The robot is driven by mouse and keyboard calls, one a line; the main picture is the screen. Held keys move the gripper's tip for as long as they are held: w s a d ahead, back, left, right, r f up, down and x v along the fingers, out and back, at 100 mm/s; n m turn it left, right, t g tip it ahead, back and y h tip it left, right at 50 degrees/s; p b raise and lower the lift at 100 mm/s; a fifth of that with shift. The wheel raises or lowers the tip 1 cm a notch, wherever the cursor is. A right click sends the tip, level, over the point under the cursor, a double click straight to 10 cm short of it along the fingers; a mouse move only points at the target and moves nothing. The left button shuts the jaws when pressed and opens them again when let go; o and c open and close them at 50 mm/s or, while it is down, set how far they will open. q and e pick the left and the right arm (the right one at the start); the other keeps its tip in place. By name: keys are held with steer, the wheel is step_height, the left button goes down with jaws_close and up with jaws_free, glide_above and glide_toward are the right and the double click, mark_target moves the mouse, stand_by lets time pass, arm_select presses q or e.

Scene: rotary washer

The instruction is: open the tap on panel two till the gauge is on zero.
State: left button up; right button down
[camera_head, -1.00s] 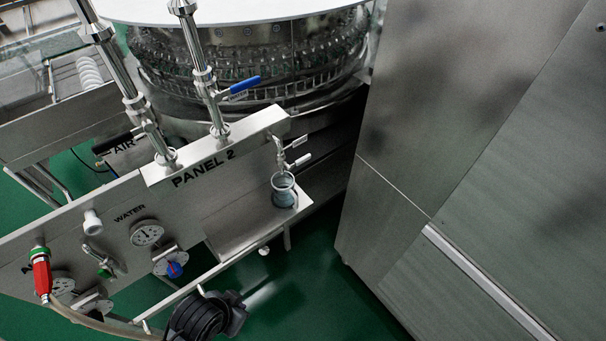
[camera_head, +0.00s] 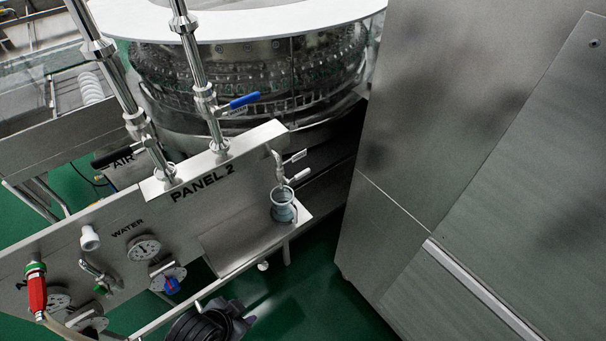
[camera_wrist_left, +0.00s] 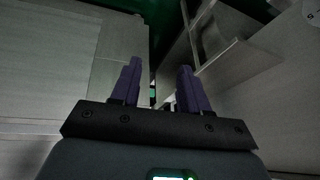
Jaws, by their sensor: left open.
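Panel two (camera_head: 240,171) is a steel panel marked "PANEL 2" in the head view. A tap with a green part (camera_head: 101,285) is left of the gauge. A small tap with two pale levers (camera_head: 289,170) stands over a cup (camera_head: 284,206) at the panel's right. My left gripper (camera_wrist_left: 158,75) is open and empty in the left wrist view, with purple fingers, away from the panel's fittings. My right gripper is not in view.
A blue-handled valve (camera_head: 243,100) and a black-handled one (camera_head: 117,157) are on the pipes above. A red hose nozzle (camera_head: 37,290) is at the left. The round washer (camera_head: 250,75) stands behind. A large steel cabinet (camera_head: 440,130) fills the right.

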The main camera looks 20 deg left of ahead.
arm_select(q)
steer(key=w+f+m+t+p, duration=0.2)
steer(key=w+f+m+t, duration=0.15)
steer(key=w+f, duration=0.3)
steer(key=m+t+y+p, duration=0.5)
steer(key=m+t+p, duration=0.3)
steer(key=t+p, duration=0.1)
glide_toward(303, 176)
steer(key=shift+n+g, duration=0.25)
steer(key=x, duration=0.3)
steer(key=b+x, duration=0.1)
steer(key=x, duration=0.7)
steer(key=shift+r, duration=0.25)
steer(key=shift+s, duration=0.1)
steer(key=shift+c, duration=0.4)
jaws_close()
